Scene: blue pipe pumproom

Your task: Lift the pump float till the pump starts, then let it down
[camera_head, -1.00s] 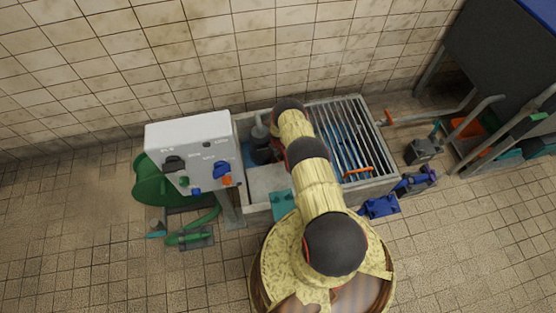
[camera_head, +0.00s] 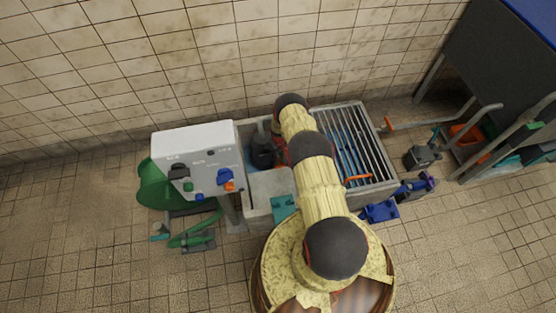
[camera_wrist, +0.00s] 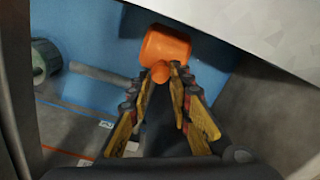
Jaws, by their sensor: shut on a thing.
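The pump float is an orange cylinder (camera_wrist: 166,52) with a small round knob below it, in the upper middle of the wrist view, against blue water. My gripper (camera_wrist: 160,76) is shut with its fingertips on the knob. The float's body stands just beyond the tips. In the head view my arm hides the gripper and the float. A dark pump (camera_head: 262,150) stands in the left part of the grey basin (camera_head: 270,184). I cannot tell from these frames whether it runs.
A white control box (camera_head: 200,160) with coloured knobs stands left of the basin. A metal grate (camera_head: 364,130) covers the basin's right part, with an orange handle (camera_head: 358,179) at its front. A green hose reel (camera_head: 152,186) is at left. A pale wall edge (camera_wrist: 255,30) is close in the wrist view.

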